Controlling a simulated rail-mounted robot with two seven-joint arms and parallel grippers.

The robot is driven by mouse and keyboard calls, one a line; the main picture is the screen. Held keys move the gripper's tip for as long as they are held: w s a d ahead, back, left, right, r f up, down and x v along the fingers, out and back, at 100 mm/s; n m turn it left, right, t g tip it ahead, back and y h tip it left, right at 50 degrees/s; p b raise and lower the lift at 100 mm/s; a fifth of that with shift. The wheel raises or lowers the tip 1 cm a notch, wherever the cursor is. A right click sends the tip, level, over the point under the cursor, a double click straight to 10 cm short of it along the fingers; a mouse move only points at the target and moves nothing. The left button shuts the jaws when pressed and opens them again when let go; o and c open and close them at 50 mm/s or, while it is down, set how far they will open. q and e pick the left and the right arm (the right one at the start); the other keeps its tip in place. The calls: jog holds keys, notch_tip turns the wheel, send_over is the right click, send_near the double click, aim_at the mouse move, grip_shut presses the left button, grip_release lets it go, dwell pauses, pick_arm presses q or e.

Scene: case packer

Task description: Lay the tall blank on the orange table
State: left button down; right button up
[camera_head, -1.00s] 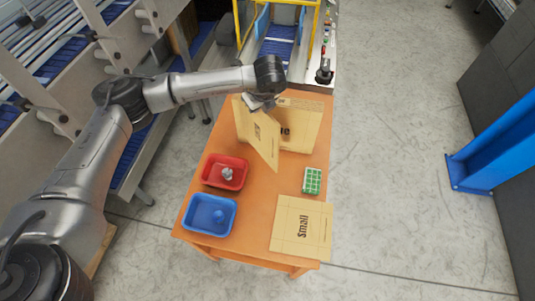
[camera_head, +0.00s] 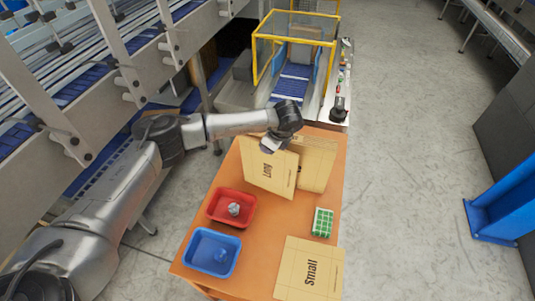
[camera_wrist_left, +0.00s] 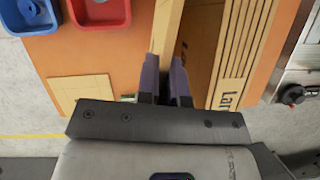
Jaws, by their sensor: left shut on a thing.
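My left gripper (camera_head: 272,146) is shut on the top edge of a tan cardboard blank (camera_head: 266,172). The blank is roughly upright over the far part of the orange table (camera_head: 262,232); its label seems to read "Long". I cannot tell whether its lower edge touches the table. In the left wrist view my gripper's fingers (camera_wrist_left: 166,82) pinch the blank (camera_wrist_left: 166,28), seen nearly edge-on. Behind it is another tan blank (camera_head: 318,165), partly hidden; its visible letters in the wrist view (camera_wrist_left: 232,60) are "Lar". My right gripper is not in view.
A red tray (camera_head: 213,215) holding a small grey item, a blue tray (camera_head: 190,257), a green gridded block (camera_head: 323,222) and a flat "Small" blank (camera_head: 310,265) are on the nearer table. Bare orange tabletop lies between them. A yellow-framed machine (camera_head: 258,65) stands beyond the table.

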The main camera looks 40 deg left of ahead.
pick_arm(q)
jog(key=shift+f, duration=1.85)
jog(key=c, duration=1.3)
grip_release()
jog(key=shift+o, duration=0.2)
